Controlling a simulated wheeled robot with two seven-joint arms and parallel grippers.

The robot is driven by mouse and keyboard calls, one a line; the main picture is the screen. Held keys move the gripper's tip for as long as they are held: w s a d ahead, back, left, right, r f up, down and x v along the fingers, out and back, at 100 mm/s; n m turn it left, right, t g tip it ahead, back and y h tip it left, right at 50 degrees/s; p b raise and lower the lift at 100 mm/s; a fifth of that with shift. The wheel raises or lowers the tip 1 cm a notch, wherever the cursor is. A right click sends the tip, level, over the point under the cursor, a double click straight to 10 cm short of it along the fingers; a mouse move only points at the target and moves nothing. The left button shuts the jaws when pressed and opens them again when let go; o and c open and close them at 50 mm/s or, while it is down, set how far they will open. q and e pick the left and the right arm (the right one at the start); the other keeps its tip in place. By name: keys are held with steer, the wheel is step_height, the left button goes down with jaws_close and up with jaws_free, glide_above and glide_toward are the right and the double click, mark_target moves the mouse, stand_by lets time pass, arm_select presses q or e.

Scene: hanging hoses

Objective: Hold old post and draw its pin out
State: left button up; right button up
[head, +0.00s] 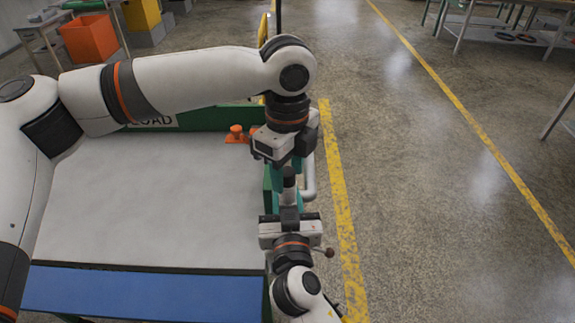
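A dark upright piece (289,178), which looks like the top of the old post, stands at the right edge of the cart. My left gripper (286,172) points down over it, its teal fingers on either side; whether they press on it cannot be told. My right gripper (290,212) comes from below in the picture and meets the dark piece just under the left one. Its fingertips are mostly hidden. A small brown knob on a thin stem (330,253) sticks out right of the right gripper; I cannot tell if it belongs to the pin.
The grey cart top (150,205) is bare, with a blue front edge (140,292) and a green back board (205,118). An orange fitting (237,134) sits at its back right. A light rail (309,175) runs beside the grippers.

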mark_target(288, 171)
arm_select(q)
steer(key=c, duration=0.9)
steer(key=shift+o, duration=0.2)
steer(key=shift+r, duration=0.7)
steer(key=shift+r, duration=2.9)
steer(key=shift+r, duration=0.1)
steer(key=shift+r, duration=1.45)
